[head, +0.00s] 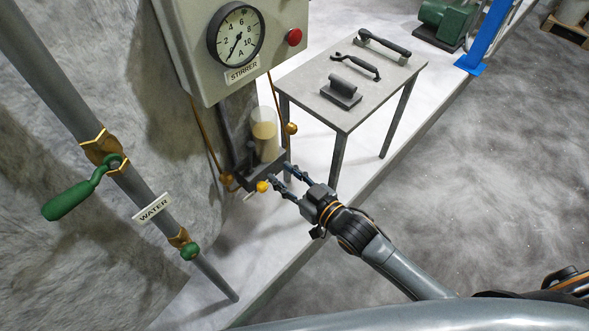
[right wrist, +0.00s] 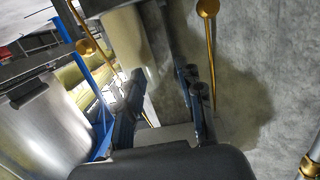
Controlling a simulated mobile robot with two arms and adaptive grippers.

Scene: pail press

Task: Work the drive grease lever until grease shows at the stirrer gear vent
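The grease pump (head: 262,168) is a dark block below the stirrer box, with a clear reservoir (head: 264,135) partly filled with tan grease; the reservoir also shows in the right wrist view (right wrist: 122,40). A small lever with a yellow knob (head: 262,186) sticks out at the pump's front. Thin copper lines end in brass fittings on the left (head: 226,178) and right (head: 292,128); I cannot tell which is the gear vent or whether grease shows. My right gripper (head: 278,173) is open and empty, its fingertips close beside the knob. My left gripper is not in view.
The stirrer box (head: 188,40) carries a round gauge (head: 236,35) and a red button (head: 294,37). A grey water pipe (head: 145,205) with a green-handled valve (head: 72,198) stands left. A small table (head: 390,75) holding dark tools stands right of the pump.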

